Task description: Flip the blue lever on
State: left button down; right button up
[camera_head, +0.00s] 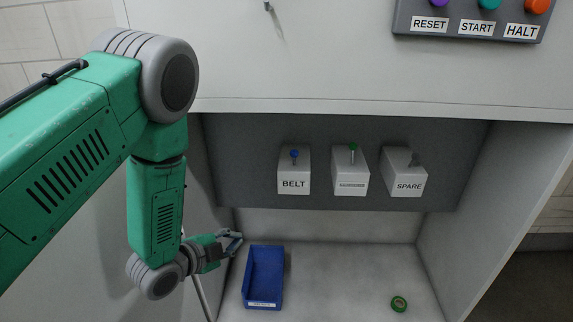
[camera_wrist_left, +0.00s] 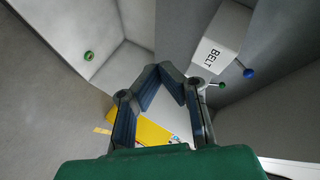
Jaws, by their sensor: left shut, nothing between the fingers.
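The blue lever (camera_head: 294,154) has a round blue knob on a thin stem and sits on a white box labelled BELT (camera_head: 293,182). I cannot tell whether it is on or off. Its knob also shows at the right of the left wrist view (camera_wrist_left: 248,73), beside the BELT box (camera_wrist_left: 217,48). My left gripper (camera_head: 239,241) is low in the recess, below and left of the BELT box and apart from the lever. In the left wrist view its fingers (camera_wrist_left: 162,72) are closed together and empty. My right gripper is not in view.
A blue bin (camera_head: 264,276) is beside my left gripper. A green ring (camera_head: 398,304) lies on the recess floor. A button panel (camera_head: 470,27) is above.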

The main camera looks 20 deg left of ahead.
aim_at(291, 155)
pick_arm(q)
jog(key=w+r+m+t+h, duration=0.4)
jog(key=r+m, duration=0.5)
jog(key=r, duration=0.3)
jog(key=shift+w+h+b, duration=0.3)
jog(key=shift+w+h, duration=0.3)
jog(key=shift+w, duration=0.35)
jog(key=shift+d, duration=0.1)
jog(key=f+b+x, duration=0.1)
jog(key=b+x, duration=0.1)
jog(key=x, duration=1.2)
jog(key=shift+r, duration=0.4)
jog(key=shift+w+r+y+p, duration=0.2)
jog(key=shift+y+p, duration=0.1)
